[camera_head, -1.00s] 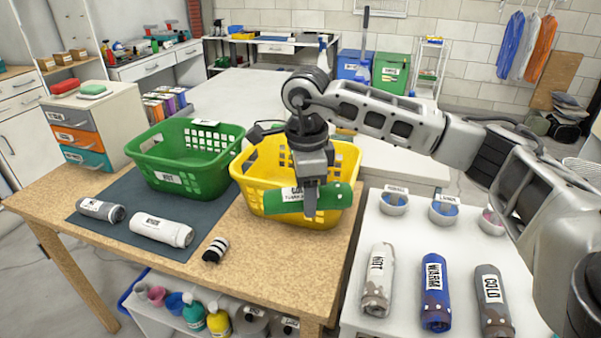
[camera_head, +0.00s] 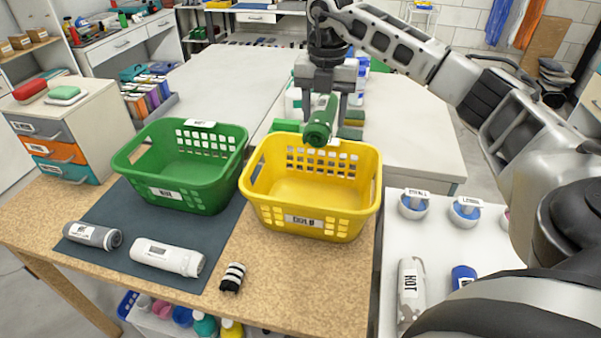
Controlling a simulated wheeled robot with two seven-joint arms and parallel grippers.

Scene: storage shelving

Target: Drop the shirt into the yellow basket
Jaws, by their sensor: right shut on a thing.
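My right gripper (camera_head: 336,103) is shut on a green rolled shirt (camera_head: 319,127). The roll is seen nearly end-on, in front of the far rim of the yellow basket (camera_head: 312,220) in the picture. It appears to be held above rim height; whether it is over the opening or behind the far rim I cannot tell. The yellow basket stands upright on the wooden table, is empty inside, and has a label on its front that seems to read COLD. My left gripper is not in view.
A green basket (camera_head: 190,198) stands just left of the yellow one. A grey roll (camera_head: 92,236), a white roll (camera_head: 166,257) and a striped black-and-white roll (camera_head: 232,278) lie in front. A white side table with bowls (camera_head: 413,204) is at right.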

